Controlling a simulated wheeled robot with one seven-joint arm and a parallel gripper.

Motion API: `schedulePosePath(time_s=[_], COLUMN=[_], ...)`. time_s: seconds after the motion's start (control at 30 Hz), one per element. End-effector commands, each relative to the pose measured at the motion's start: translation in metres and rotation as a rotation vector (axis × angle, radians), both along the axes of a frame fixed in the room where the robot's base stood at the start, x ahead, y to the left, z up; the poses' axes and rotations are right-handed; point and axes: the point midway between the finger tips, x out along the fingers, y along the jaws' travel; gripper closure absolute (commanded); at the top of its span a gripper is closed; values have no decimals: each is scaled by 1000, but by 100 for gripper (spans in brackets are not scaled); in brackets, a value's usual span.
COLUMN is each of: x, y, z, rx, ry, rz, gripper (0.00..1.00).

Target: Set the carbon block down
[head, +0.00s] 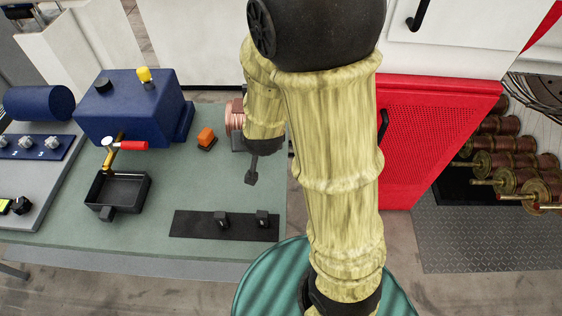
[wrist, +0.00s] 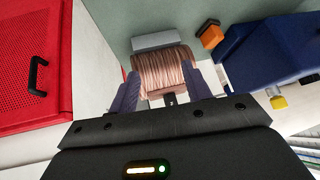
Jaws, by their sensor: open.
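My gripper (wrist: 162,72) is open, with one dark finger on each side of a copper-wound spool (wrist: 161,68) in the wrist view. I cannot tell whether the fingers touch the spool. A small black block (wrist: 169,100) shows at the near edge of the spool, between the fingers; it may be the carbon block. In the head view my gripper (head: 251,171) hangs over the right part of the green bench, and the spool (head: 235,117) is partly hidden behind my arm. Two small black blocks (head: 222,220) (head: 262,218) stand on a dark strip (head: 190,223) at the bench front.
A blue machine (head: 130,108) with a yellow knob, a black tray (head: 122,190), a red-handled lever (head: 130,145) and an orange block (head: 206,137) stand on the green bench (head: 160,225). A red cabinet (head: 430,130) is right of my arm.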

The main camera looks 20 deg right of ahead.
Motion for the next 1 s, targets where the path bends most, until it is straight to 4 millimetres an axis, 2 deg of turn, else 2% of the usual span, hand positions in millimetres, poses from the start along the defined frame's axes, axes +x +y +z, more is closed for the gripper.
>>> schedulePosePath(time_s=[0.3,0.4,0.53,1.0], x=[-82,-99,-107,-106], y=[-27,-35,-37,-36], z=[23,28,29,28], rx=[-41,-62,-72,-71], ry=[330,392,420,419], rz=[182,209,221,221], gripper=[51,51,51,51])
